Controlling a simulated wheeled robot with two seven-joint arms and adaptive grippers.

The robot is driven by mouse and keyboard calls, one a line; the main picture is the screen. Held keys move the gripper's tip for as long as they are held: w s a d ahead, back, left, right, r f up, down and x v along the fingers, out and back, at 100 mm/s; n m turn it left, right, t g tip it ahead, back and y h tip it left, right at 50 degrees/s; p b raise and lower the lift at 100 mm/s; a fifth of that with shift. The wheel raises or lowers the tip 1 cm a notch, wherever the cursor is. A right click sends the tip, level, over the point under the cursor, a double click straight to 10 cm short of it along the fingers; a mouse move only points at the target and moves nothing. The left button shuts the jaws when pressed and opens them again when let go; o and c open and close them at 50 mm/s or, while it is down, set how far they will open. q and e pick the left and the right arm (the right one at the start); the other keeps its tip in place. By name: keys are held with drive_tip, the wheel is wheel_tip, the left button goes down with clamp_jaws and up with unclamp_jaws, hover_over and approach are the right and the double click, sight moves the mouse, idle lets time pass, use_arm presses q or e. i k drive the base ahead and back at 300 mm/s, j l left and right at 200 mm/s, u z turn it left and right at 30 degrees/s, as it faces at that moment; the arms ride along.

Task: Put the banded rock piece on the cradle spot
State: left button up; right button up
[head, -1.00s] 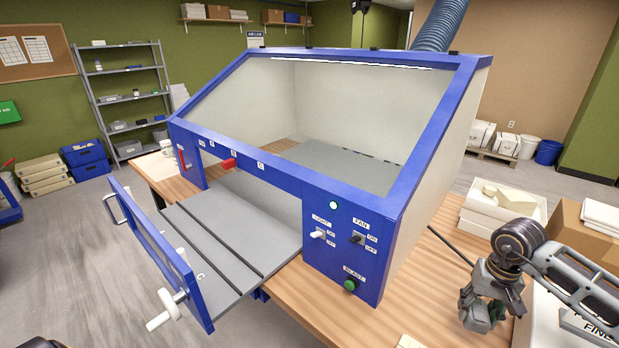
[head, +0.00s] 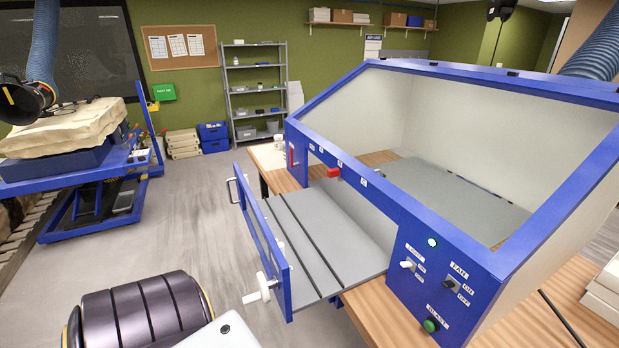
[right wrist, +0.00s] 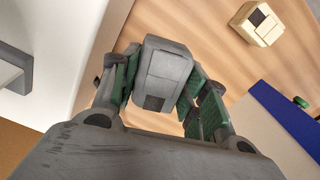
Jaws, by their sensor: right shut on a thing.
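In the right wrist view my right gripper (right wrist: 162,88) is shut on a grey block-like piece (right wrist: 168,62), with green pads on either side of it. The piece has faint lines and a dark square on its face; I cannot tell if these are the bands. It is over the wooden bench top (right wrist: 205,25). A cream piece (right wrist: 258,22) with a similar dark square lies on the bench, apart from the gripper. Neither gripper shows in the head view, and my left gripper is in no view. I cannot make out a cradle spot.
At left, a blue lift cart (head: 95,220) carries a large pale block (head: 60,130). Open floor lies between them.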

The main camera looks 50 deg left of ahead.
sight(295, 234)
drive_tip(key=k+j+u, duration=0.15)
drive_tip(key=j, duration=0.35)
drive_tip(key=j+u, duration=0.1)
drive_tip(key=j, duration=0.35)
drive_tip(key=k+j+u, duration=0.15)
drive_tip(key=j, duration=0.4)
drive_tip(key=i+j+u, duration=0.1)
drive_tip(key=j+u, duration=0.15)
drive_tip(key=i+j+u, duration=0.25)
drive_tip(key=j+u, duration=0.2)
drive_tip(key=j, duration=0.2)
